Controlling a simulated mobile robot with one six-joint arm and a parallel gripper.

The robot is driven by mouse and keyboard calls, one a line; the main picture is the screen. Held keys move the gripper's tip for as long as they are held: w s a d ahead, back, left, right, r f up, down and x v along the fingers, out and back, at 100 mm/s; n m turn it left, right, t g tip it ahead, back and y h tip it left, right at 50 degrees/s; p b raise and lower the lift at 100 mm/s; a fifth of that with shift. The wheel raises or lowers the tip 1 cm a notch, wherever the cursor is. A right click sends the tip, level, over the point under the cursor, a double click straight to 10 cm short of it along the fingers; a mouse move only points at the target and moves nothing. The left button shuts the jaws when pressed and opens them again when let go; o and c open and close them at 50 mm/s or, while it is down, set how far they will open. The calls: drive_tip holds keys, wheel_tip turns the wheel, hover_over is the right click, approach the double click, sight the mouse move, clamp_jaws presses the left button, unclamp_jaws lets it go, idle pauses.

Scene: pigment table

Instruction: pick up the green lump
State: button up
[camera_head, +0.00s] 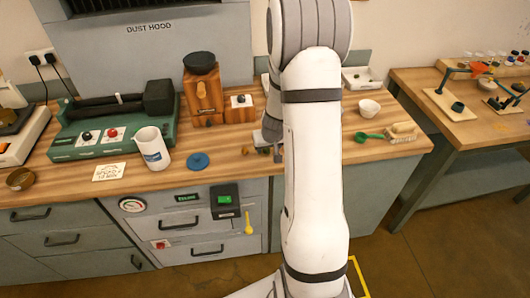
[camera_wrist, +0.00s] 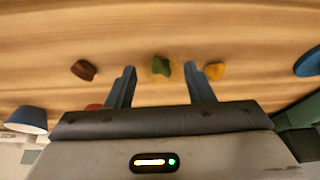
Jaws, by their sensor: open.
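The green lump (camera_wrist: 161,66) lies on the wooden bench top, in the middle of the wrist view. My gripper (camera_wrist: 160,72) is open, with one finger to each side of the green lump in that view; I cannot tell how high the fingers are above the wood. A dark red lump (camera_wrist: 84,70) lies left of the left finger. A yellow lump (camera_wrist: 215,71) lies close by the right finger. Another reddish lump (camera_wrist: 94,106) is partly hidden by my gripper body. In the head view my arm hides much of the gripper, and the lumps there are small.
A wooden grinder (camera_head: 204,92) and a box with a knob (camera_head: 240,108) stand behind. A white bowl (camera_head: 369,108), green scoop (camera_head: 368,136) and brush (camera_head: 401,131) are at right.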

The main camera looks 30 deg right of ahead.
sight(266, 150)
drive_tip(key=shift+x, duration=1.1)
clamp_jaws()
